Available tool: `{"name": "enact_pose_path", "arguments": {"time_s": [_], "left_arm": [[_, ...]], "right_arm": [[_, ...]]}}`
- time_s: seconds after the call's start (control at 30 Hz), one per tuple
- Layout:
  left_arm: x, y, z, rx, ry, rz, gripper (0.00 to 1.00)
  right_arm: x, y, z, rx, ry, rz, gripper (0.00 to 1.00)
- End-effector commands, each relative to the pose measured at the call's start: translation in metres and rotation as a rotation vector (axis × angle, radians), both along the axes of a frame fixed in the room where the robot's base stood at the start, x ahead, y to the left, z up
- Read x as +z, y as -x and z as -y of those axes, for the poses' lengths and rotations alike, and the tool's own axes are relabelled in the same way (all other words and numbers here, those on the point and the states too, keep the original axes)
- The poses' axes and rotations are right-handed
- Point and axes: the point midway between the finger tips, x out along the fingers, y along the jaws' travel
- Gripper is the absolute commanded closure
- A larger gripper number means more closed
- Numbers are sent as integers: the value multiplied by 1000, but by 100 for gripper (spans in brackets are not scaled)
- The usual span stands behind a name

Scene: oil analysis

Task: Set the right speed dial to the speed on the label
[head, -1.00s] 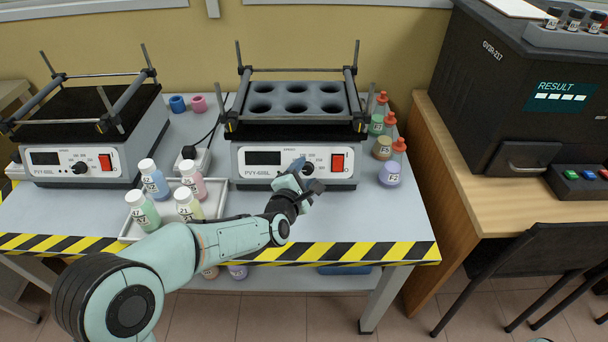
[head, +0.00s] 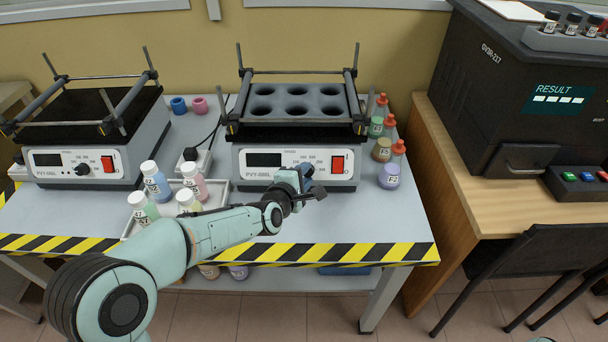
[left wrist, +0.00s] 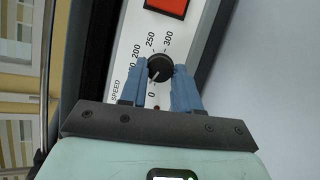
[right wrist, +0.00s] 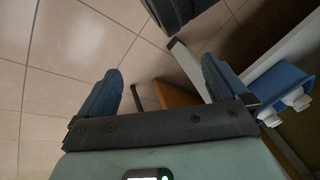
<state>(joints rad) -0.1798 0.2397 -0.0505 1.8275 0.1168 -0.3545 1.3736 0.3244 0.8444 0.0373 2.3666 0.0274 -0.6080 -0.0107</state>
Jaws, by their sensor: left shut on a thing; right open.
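The right shaker (head: 243,182) is a white-fronted unit with a dark display (head: 264,160), a red switch (head: 338,164) and a rack with several holes. Its black speed dial (left wrist: 160,67) shows in the left wrist view, with 0, 200, 250 and 300 readable around it. A small light mark on the dial seems to face the 0 side, but it is hard to tell. My left gripper (head: 306,172) is shut on the dial, its blue fingers (left wrist: 159,75) on either side; it hides the dial in the head view. My right gripper (right wrist: 160,92) is open and empty over the floor.
The left shaker (head: 75,175) stands on the same table. Several labelled flasks (head: 389,176) stand right of the right shaker. A black analyser (head: 500,120) is on the wooden desk.

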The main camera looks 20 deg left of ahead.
Motion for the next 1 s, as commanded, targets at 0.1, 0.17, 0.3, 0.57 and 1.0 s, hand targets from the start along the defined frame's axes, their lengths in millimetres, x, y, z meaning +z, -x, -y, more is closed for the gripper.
{"name": "enact_pose_path", "arguments": {"time_s": [0.1,0.17,0.3,0.57,1.0], "left_arm": [[5,0,-1,-51,-94,-27,99],[6,-1,-1,-78,-143,-41,99],[9,-1,-1,-140,-257,-73,99],[12,-3,0,-258,-466,-136,99],[17,-7,2,-455,-825,-235,99]], "right_arm": [[11,13,-7,14,-17,-33,0],[17,21,-11,22,-27,-53,0],[35,44,-23,48,-58,-114,0],[85,105,-52,115,-135,-278,0],[154,128,-54,135,-156,-377,0]]}}
